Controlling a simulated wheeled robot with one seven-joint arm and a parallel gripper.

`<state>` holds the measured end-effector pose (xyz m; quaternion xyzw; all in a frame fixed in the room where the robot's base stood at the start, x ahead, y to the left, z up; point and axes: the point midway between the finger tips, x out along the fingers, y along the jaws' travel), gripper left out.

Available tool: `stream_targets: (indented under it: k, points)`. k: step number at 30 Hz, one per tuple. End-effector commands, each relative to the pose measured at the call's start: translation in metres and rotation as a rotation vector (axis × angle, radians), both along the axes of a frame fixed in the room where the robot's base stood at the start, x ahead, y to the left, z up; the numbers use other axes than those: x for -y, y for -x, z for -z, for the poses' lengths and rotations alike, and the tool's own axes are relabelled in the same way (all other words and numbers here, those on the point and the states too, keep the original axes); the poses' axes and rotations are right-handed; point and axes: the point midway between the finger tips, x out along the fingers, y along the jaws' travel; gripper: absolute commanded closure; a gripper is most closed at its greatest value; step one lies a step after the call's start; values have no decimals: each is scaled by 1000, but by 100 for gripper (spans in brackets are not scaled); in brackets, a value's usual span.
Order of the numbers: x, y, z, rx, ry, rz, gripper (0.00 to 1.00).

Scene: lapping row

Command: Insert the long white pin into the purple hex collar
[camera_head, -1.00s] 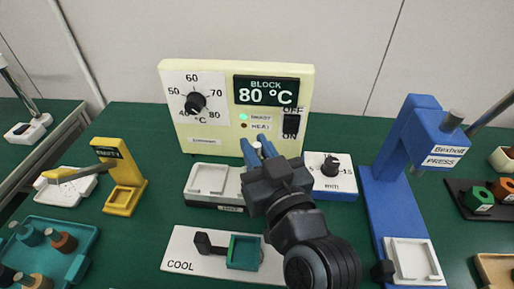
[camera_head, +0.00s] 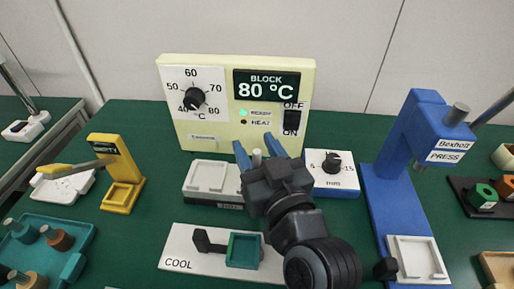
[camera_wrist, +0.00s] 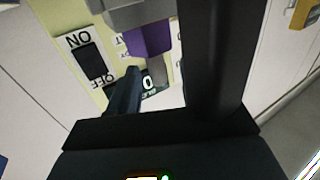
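The collar rests against a grey block (camera_wrist: 140,12). In the head view the collar is hidden behind my gripper. My gripper (camera_head: 253,140) is open, its fingers spread on either side of the pin with gaps visible.
A cream heater box (camera_head: 240,100) reading 80 °C stands close behind, its green lamp lit. A mm dial (camera_head: 333,162) is right of my gripper, a blue press (camera_head: 395,200) farther right. A COOL plate (camera_head: 190,255) lies in front, a yellow stand (camera_head: 120,175) and teal tray (camera_head: 75,240) left.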

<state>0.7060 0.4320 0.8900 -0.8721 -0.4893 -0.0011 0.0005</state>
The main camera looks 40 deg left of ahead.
Motion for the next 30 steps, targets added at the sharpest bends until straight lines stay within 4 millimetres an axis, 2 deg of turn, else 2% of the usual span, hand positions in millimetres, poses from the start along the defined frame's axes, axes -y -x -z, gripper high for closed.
stream_targets:
  k: [9, 21, 30]
  points:
    - [3, 2, 4, -4, 6, 1, 49]
    - [54, 32, 3, -2, 1, 2, 49]
    - [67, 41, 1, -1, 1, 0, 49]
